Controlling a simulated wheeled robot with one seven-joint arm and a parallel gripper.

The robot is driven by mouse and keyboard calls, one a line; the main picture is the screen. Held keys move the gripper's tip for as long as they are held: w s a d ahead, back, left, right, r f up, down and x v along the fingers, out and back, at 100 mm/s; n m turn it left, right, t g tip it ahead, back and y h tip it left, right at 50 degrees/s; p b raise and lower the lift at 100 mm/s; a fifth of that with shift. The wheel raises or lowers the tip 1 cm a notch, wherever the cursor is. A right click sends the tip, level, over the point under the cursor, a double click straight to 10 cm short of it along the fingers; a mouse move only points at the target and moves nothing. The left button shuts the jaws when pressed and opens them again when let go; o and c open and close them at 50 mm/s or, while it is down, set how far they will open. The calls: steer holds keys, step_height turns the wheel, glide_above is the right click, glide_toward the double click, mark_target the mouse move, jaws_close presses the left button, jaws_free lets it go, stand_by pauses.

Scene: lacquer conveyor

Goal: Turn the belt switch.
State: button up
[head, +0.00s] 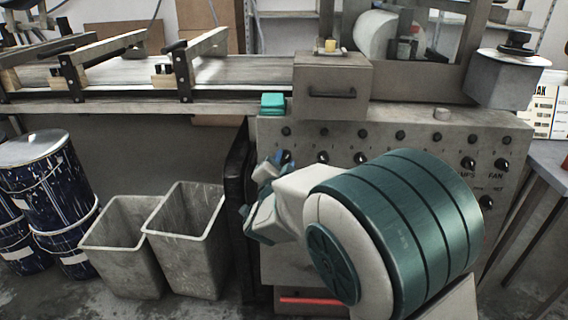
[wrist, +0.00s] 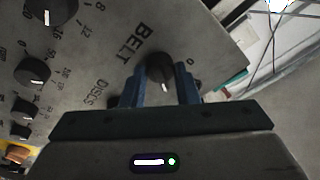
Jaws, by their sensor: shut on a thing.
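The belt switch (wrist: 160,70) is a round black knob with a white pointer mark, next to the printed word BELT in the wrist view. My gripper (wrist: 160,88) has its two blue fingers on either side of this knob, shut on it. In the head view my gripper (head: 268,168) is at the left end of the grey control panel (head: 450,140). My arm hides much of the panel there, and the knob between the fingers is not clear in that view.
Other black knobs (wrist: 33,72) sit close by on the same panel. A teal block (head: 273,102) lies on the ledge above my gripper. Two grey bins (head: 186,240) and paint-splashed drums (head: 50,190) stand on the floor at left. The conveyor (head: 130,72) runs behind.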

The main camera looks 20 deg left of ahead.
steer(key=o, duration=1)
steer(key=shift+c, duration=0.2)
steer(key=shift+s, duration=0.1)
steer(key=s+d+p, duration=0.1)
steer(key=s+p, duration=0.1)
steer(key=s, duration=1.1)
steer(key=shift+s+d, duration=0.35)
steer(key=shift+d, duration=0.05)
steer(key=shift+f, duration=0.1)
steer(key=w+d+r+n+g+y+p, duration=0.1)
steer(key=w+d+r+n+g+p, duration=0.2)
steer(key=d+r+p, duration=0.4)
steer(key=w+d+r+n+g+y+p, duration=0.1)
steer(key=d+r+n+g+p, duration=0.1)
steer(key=d+r+g+p, duration=0.4)
steer(key=s+d+r+g+h+p, duration=0.1)
steer(key=s+d+r+g+p, duration=0.1)
steer(key=s+d+p, duration=0.3)
steer(key=s+d+r+n+g+h+p, duration=0.1)
steer(key=s+d+r+g+h+p, duration=0.1)
steer(key=s+d+r+p, duration=0.3)
steer(key=s+d+r+n+g+h+p, duration=0.1)
steer(key=s+d+p, duration=0.4)
steer(key=d, duration=0.5)
step_height(320, 180, up, 2)
steer(key=shift+s+r+g+h, duration=0.3)
steer(key=shift+s+g, duration=0.3)
steer(key=shift+s, duration=0.2)
